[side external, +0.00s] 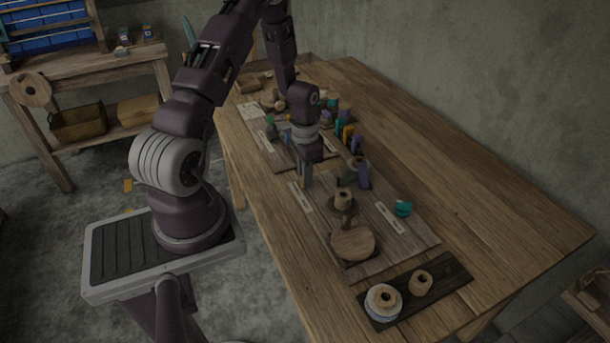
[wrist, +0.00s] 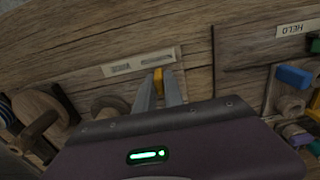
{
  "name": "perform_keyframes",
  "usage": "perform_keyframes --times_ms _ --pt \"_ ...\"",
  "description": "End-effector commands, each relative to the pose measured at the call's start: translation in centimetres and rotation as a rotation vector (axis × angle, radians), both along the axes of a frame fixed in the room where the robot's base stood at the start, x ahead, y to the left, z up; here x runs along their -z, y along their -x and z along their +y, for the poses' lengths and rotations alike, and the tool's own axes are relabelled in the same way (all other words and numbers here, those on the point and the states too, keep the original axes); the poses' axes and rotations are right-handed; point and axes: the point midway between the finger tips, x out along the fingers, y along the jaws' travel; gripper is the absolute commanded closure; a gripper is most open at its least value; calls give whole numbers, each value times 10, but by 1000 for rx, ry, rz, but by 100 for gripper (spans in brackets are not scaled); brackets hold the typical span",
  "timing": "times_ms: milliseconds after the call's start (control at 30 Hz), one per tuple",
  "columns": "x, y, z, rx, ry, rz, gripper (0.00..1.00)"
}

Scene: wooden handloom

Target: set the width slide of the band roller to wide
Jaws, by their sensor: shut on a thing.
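My gripper (side external: 306,182) is over the near wooden board on the bench, pointing down. In the wrist view my gripper (wrist: 159,92) is shut on a small yellow-orange knob (wrist: 158,78), which looks like the slide's knob. The knob sits beside a pale label plate (wrist: 138,62), whose lettering is too small to read. That plate also shows in the side view (side external: 300,197). A wooden spool (side external: 343,200) and a round wooden disc (side external: 352,243) are on the same board. The knob is hidden in the side view.
A second pale plate (side external: 389,218) and a teal piece (side external: 403,208) lie to the right. A dark tray (side external: 448,283) holds spools at the front. Coloured pegs stand behind my gripper, including a blue one (wrist: 293,76). The bench's right side is clear.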

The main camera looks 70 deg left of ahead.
Motion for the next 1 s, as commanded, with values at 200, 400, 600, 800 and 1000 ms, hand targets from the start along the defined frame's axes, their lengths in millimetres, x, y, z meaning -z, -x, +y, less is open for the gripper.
perform_keyframes --times_ms 200,400,600,800,1000 --pt "-1 0 0 -1 -2 -1 100" --pt "-1 -1 -33 5 -1 1 100" --pt "-1 -1 -61 3 -1 -2 100" --pt "-1 -1 -66 1 1 -2 100" --pt "-1 -1 -67 3 3 -1 72"
